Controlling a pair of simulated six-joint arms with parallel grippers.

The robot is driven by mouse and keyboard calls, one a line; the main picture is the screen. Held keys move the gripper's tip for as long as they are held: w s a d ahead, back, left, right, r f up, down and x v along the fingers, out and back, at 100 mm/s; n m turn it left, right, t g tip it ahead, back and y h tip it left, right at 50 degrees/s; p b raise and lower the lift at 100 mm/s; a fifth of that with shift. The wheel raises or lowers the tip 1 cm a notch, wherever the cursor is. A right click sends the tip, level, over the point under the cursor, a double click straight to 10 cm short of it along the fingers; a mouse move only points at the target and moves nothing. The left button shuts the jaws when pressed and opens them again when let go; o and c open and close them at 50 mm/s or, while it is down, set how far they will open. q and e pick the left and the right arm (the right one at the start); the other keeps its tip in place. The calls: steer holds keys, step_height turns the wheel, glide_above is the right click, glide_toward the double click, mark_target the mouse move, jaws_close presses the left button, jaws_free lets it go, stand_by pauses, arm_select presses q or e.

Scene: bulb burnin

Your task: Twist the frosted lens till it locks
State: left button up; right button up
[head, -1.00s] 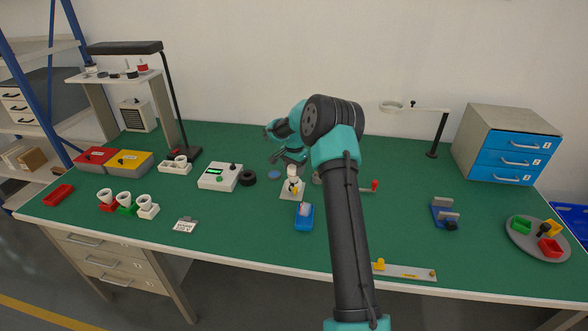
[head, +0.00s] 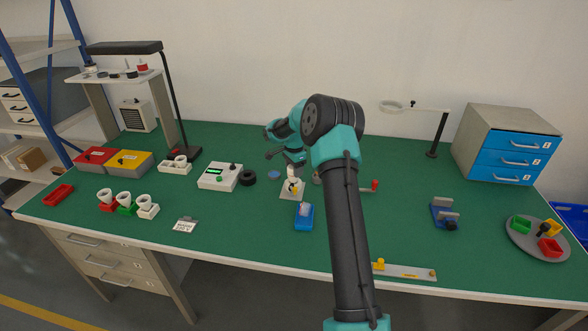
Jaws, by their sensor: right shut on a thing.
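My right gripper (head: 292,166) is above a small pale fixture plate (head: 288,194) near the middle of the bench. It is shut on the frosted lens (head: 292,173), a small white piece at the top of the upright stack on that plate. A yellow part and a dark part show just below the lens. The fingers and most of the lens are small and partly hidden, so its seating cannot be told. My left gripper is not in view.
A blue holder (head: 304,217) stands just in front of the plate. A tester box with a green display (head: 219,177) and a black ring (head: 248,178) are to the left. A red-knobbed lever (head: 374,186) is to the right.

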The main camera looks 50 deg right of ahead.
steer(key=shift+m, duration=1)
steer(key=o, duration=1)
steer(key=shift+c, duration=0.2)
step_height(320, 180, up, 18)
steer(key=shift+f, duration=0.25)
steer(key=shift+a+f, duration=0.1)
